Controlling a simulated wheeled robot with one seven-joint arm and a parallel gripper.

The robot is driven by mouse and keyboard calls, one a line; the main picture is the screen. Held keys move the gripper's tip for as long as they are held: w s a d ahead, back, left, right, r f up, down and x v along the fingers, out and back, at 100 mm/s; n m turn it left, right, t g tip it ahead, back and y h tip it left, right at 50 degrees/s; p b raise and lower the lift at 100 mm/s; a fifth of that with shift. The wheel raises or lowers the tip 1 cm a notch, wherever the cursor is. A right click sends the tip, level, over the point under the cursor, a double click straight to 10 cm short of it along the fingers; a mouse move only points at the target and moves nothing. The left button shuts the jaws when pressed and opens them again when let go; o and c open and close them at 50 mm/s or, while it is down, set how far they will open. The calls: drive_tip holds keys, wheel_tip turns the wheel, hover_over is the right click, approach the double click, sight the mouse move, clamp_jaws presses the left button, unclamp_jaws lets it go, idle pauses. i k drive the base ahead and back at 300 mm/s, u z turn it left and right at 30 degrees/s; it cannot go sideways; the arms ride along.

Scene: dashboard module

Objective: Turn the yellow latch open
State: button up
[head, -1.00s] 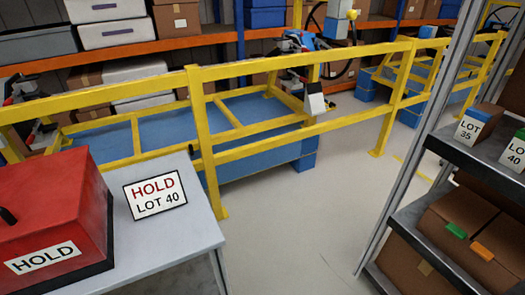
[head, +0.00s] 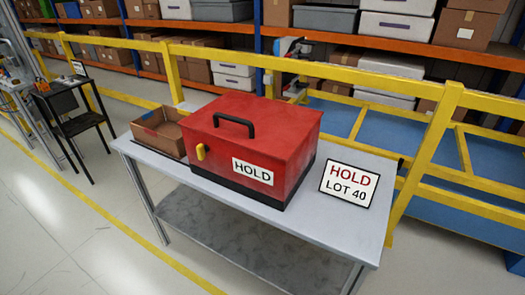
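The yellow latch (head: 201,152) is a small upright piece on the front face of a red box (head: 262,117), near that face's left end. The box is closed, with a black handle (head: 234,124) on its lid and a white HOLD label (head: 253,171) right of the latch. It stands on a grey table (head: 232,196). My gripper is not in view, and nothing covers the latch.
An open brown carton (head: 158,134) sits left of the red box. A HOLD LOT 40 sign (head: 349,186) stands at its right. A yellow railing (head: 430,140) runs behind the table. The floor (head: 62,235) in front and left is clear.

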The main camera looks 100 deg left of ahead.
sight(202, 149)
drive_tip(key=k, duration=2.2)
drive_tip(key=u, duration=2)
drive_tip(key=i, duration=1)
drive_tip(key=z, duration=0.05)
